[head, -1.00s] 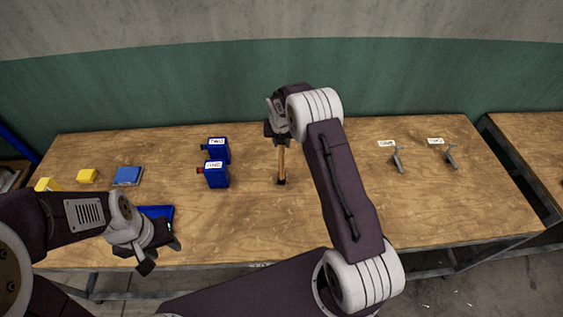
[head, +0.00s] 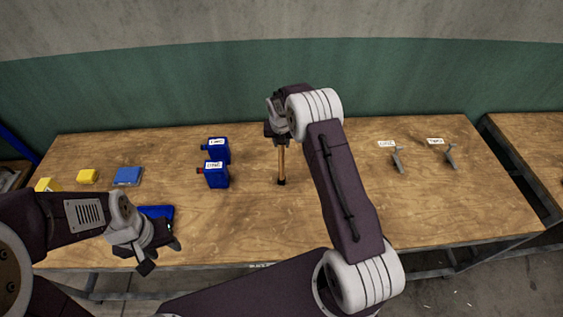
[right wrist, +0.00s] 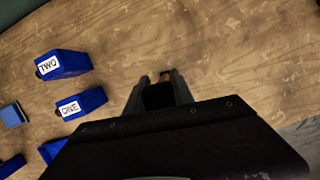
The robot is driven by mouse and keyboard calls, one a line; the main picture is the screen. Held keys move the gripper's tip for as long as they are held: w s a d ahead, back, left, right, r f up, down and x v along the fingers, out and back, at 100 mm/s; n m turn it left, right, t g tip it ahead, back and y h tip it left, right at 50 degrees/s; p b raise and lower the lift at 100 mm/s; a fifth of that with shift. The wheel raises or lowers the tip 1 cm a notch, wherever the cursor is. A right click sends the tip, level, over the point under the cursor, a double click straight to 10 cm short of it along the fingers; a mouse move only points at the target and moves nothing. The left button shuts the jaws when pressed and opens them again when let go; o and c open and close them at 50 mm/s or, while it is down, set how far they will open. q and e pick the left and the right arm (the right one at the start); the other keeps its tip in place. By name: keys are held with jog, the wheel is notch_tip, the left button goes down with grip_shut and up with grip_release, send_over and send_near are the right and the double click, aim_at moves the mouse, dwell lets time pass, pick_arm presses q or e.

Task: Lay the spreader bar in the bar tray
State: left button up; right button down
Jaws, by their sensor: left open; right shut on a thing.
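My right gripper (head: 280,137) is shut on a wooden-coloured bar with a dark lower end, which I take for the spreader bar (head: 282,163). The bar hangs about upright over the middle of the table; I cannot tell whether its end touches the wood. In the right wrist view the fingers (right wrist: 158,92) close around its dark upper part. My left gripper (head: 161,256) is open and empty at the table's front left. A flat blue item (head: 157,212), perhaps the bar tray, lies just behind it, partly hidden by my left arm.
A blue box (head: 127,176) and yellow blocks (head: 87,176) lie further left. Two grey forked pieces (head: 398,160) with labels are at the right. The table (head: 235,225) is clear in front of the bar.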

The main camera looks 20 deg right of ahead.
jog(key=shift+r+b, duration=0.4)
jog(key=shift+r, duration=0.1)
notch_tip(320, 180, up, 3)
jog(key=shift+w+f+b, duration=0.1)
jog(key=shift+b, duration=0.7)
jog(key=s+d+r+b, duration=0.3)
jog(key=s+d+r, duration=0.4)
jog(key=s, duration=0.2)
jog(key=shift+s+b, duration=0.25)
jog(key=shift+b, duration=0.15)
jog(key=shift+r, duration=0.1)
